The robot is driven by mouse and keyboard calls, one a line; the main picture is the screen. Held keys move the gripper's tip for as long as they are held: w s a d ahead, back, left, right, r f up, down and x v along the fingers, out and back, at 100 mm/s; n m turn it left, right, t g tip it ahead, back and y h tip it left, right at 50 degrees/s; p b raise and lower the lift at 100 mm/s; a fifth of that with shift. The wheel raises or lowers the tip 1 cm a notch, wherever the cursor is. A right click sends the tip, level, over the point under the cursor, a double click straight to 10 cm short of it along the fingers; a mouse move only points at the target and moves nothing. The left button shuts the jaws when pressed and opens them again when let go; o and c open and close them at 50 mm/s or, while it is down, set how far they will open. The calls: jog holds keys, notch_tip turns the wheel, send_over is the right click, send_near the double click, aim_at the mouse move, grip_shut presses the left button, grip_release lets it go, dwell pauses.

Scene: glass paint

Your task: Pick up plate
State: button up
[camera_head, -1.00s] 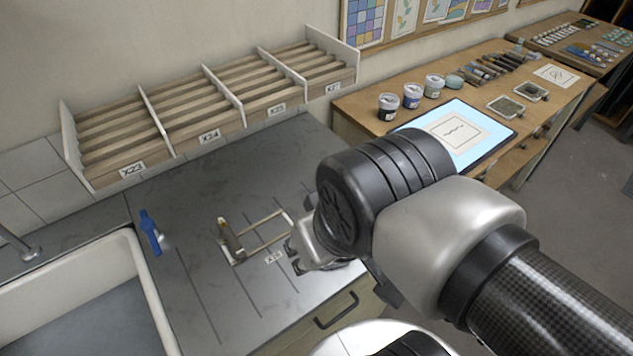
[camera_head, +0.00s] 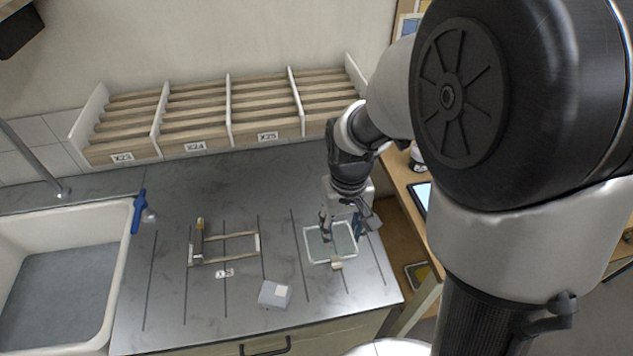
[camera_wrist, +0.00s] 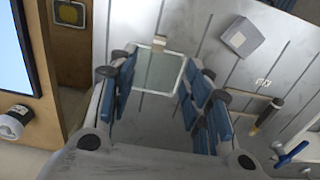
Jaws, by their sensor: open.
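The plate (camera_head: 319,245) is a pale, see-through rectangular pane with a light rim, lying on the grey worktop near its right end. A small beige block (camera_head: 337,264) is at its front edge. My gripper (camera_head: 342,224) is open above the plate and hides part of its back. In the wrist view, the plate (camera_wrist: 160,74) shows between the two blue-padded fingers of my gripper (camera_wrist: 158,85), with nothing held. I cannot tell the exact height of the fingertips over the plate.
A grey block (camera_head: 274,294) lies left of the plate. Slotted racks (camera_head: 200,110) line the back wall. A wooden table (camera_head: 402,178) stands right.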

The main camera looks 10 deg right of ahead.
jog(key=b, duration=0.3)
send_over(337, 267)
notch_tip(337, 267, down, 10)
jog(key=shift+s+d+f, duration=0.1)
jog(key=shift+f, duration=0.15)
jog(key=shift+f+b, duration=1.2)
jog(key=shift+f, duration=1.85)
jog(key=shift+r, duration=0.1)
grip_shut()
